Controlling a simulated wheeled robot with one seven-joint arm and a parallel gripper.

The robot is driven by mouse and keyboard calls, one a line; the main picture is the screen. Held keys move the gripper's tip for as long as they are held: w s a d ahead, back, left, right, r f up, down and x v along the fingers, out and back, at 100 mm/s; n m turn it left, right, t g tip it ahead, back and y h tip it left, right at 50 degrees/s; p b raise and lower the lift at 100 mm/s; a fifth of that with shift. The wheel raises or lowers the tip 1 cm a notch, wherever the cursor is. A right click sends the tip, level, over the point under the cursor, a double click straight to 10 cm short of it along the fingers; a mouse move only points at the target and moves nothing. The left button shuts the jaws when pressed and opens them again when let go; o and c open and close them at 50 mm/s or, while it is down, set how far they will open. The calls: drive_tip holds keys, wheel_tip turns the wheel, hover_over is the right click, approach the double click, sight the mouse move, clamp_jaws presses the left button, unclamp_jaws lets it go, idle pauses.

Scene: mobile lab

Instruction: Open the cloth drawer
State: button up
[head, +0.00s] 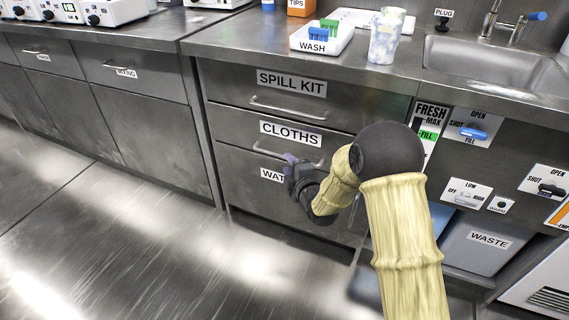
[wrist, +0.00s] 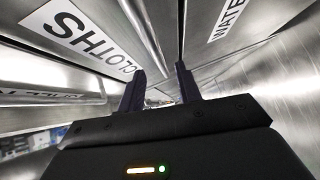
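The cloths drawer (head: 225,118) is the middle front of a steel drawer stack, under a white CLOTHS label (head: 290,134). It looks flush with its neighbours. Its bar handle (head: 268,151) runs below the label. The CLOTHS label (wrist: 80,37) is left of the fingers there. I cannot tell whether the fingers touch the handle.
The spill kit drawer (head: 230,84) is above and a WATER-labelled front (wrist: 228,20) below. The counter above holds a wash tray (head: 322,46), a cup (head: 384,40) and a sink (head: 480,62). A waste bin (head: 470,245) stands at right. The floor (head: 140,230) at left is clear.

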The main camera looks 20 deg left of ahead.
drive_tip(key=shift+b+x, duration=0.65)
drive_tip(key=shift+x, duration=1.45)
drive_tip(key=shift+c, duration=0.2)
clamp_jaws()
